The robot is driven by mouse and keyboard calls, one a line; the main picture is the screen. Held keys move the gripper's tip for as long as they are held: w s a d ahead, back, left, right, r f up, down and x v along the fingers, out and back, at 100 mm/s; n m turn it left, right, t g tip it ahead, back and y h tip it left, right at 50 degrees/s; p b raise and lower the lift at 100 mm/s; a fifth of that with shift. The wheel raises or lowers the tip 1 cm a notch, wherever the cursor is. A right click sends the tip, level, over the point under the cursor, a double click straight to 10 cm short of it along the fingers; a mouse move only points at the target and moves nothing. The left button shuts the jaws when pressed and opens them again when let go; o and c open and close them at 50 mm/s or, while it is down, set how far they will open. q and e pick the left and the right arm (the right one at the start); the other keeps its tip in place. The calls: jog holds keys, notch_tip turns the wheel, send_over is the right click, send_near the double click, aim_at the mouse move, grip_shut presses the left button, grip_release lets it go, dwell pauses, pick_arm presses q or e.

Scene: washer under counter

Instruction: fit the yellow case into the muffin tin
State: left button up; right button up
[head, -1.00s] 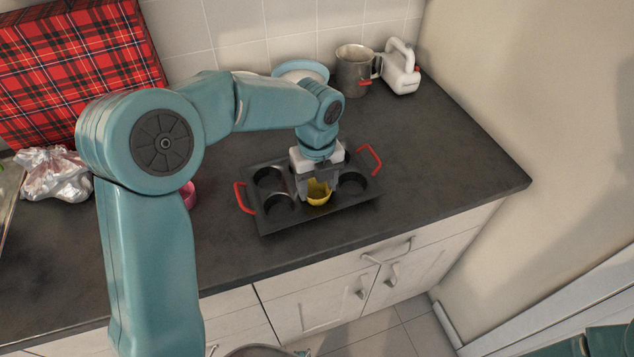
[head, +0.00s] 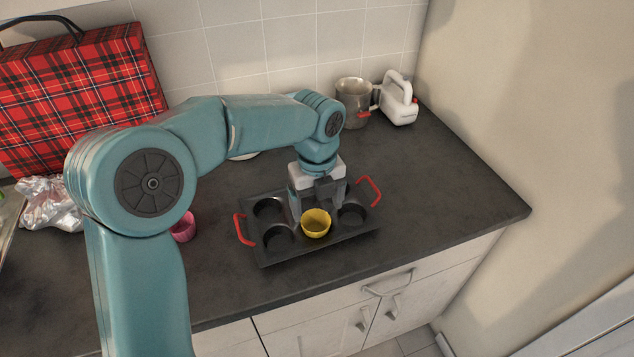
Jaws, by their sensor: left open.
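The yellow case (head: 316,224) sits upright at the front middle cup of the dark muffin tin (head: 262,255). Its rim shows whole, and it seems to stand a little above the tin's top; how deep it sits is hard to tell. The tin has red handles at both ends, and its other visible cups are empty. My left gripper (head: 317,203) is open, pointing down just behind the case over the tin, with nothing seen between its fingers. It hides the back middle cup. My right gripper is out of view.
A pink case (head: 184,227) stands left of the tin, partly behind my left arm. A red plaid case (head: 80,90) and a plastic bag (head: 48,203) are at left. The counter right of the tin is clear.

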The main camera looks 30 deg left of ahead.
pick_arm(q)
notch_tip(320, 180, up, 8)
dwell(0.5)
jog(key=shift+s, duration=0.1)
